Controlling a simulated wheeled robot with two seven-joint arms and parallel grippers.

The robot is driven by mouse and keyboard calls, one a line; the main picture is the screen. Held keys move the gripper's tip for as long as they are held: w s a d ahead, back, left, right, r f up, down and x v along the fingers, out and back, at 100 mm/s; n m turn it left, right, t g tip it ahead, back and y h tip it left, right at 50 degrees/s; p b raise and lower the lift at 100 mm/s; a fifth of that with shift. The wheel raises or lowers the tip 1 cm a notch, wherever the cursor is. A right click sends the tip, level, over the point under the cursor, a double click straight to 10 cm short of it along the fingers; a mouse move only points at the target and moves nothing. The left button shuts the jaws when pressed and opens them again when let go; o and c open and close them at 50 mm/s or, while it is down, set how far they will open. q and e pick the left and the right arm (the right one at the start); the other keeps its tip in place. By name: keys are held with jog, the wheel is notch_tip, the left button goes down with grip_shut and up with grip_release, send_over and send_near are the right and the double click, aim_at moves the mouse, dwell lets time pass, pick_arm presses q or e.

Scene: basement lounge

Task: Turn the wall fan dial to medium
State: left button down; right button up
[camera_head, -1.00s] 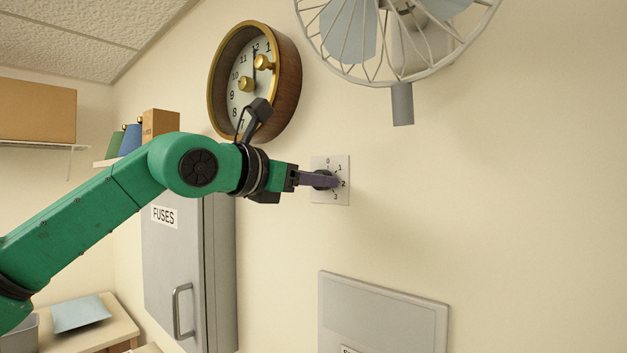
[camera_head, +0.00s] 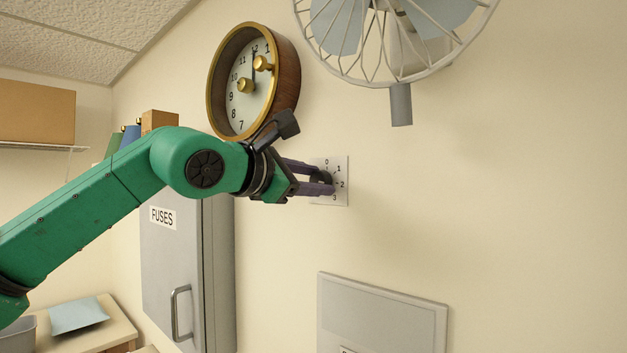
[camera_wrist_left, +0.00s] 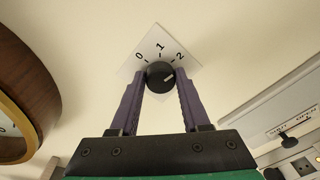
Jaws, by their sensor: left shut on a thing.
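The fan dial is a black round knob (camera_wrist_left: 160,76) on a white square plate (camera_head: 341,195) marked 0 to 3 on the wall. In the left wrist view, 0, 1 and 2 show on the plate (camera_wrist_left: 150,42); the 3 is hidden there. The knob's pale mark points right and slightly up, toward the side of the 2; its exact setting is hard to tell. My left gripper (camera_head: 328,183) is shut on the knob, one purple finger on each side. The wall fan (camera_head: 401,105) hangs above right. My right gripper is not in view.
A wooden round clock (camera_head: 288,85) hangs close above my left wrist. A grey fuse cabinet (camera_head: 175,250) is below left of the dial, and a grey panel (camera_head: 385,305) is below. The wall right of the dial is clear.

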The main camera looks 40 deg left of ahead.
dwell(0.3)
pick_arm(q)
jog(key=shift+c, duration=1.9)
grip_release()
jog(key=shift+s+b, duration=0.25)
jog(key=shift+b, duration=0.05)
jog(key=s+r+b, duration=0.1)
jog(key=s+b, duration=0.4)
jog(key=s, duration=0.8)
jog(key=shift+s+d+r, duration=0.2)
jog(key=shift+s+d, duration=0.1)
jog(key=shift+s, duration=0.1)
